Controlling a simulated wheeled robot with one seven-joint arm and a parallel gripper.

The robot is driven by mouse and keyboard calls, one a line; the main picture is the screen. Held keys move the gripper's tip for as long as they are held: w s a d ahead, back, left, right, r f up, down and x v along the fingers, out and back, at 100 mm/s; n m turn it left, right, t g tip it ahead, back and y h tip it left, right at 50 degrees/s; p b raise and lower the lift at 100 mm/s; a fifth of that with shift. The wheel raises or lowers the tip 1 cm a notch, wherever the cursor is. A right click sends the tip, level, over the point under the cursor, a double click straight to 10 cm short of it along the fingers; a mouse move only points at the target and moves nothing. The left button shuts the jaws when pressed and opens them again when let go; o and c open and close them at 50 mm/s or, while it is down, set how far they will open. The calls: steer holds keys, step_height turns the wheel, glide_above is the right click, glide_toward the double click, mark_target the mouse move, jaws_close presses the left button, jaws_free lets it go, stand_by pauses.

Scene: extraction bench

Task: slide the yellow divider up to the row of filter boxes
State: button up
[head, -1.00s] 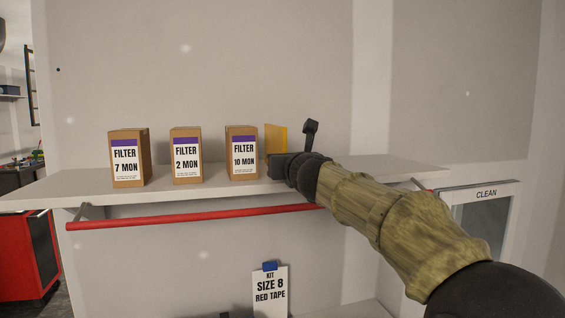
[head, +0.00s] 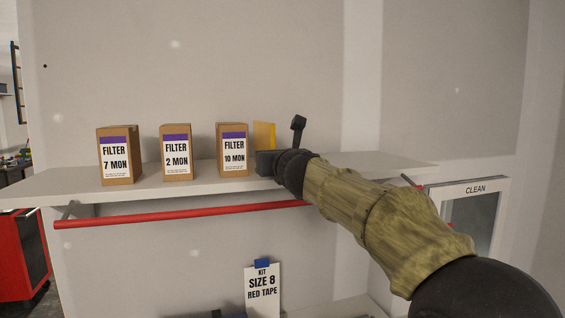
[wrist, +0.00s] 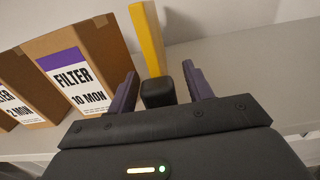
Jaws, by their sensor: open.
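The yellow divider (head: 264,136) stands upright on the shelf, just right of the box marked 10 MON (head: 232,150), with a narrow gap between them in the head view. In the wrist view the divider (wrist: 148,38) rises just beyond the fingertips. The row also has the 2 MON box (head: 176,153) and the 7 MON box (head: 117,155). My gripper (wrist: 160,80) is open, its two fingers spread either side of a dark block (wrist: 158,93) at the divider's near end. I cannot tell if anything touches. The left finger is close to the 10 MON box (wrist: 85,70).
The light shelf (head: 70,187) has free room right of the divider, with a wall behind. A red rail (head: 180,214) runs below its front edge. A CLEAN panel (head: 475,190) is at the right, and a SIZE 8 RED TAPE card (head: 262,290) stands below.

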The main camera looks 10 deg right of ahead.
steer(key=s+d+b, duration=0.1)
steer(key=s+b, duration=0.1)
steer(key=s, duration=1.5)
steer(key=shift+s+d, duration=0.15)
steer(key=shift+d, duration=0.05)
steer(key=shift+c, duration=0.2)
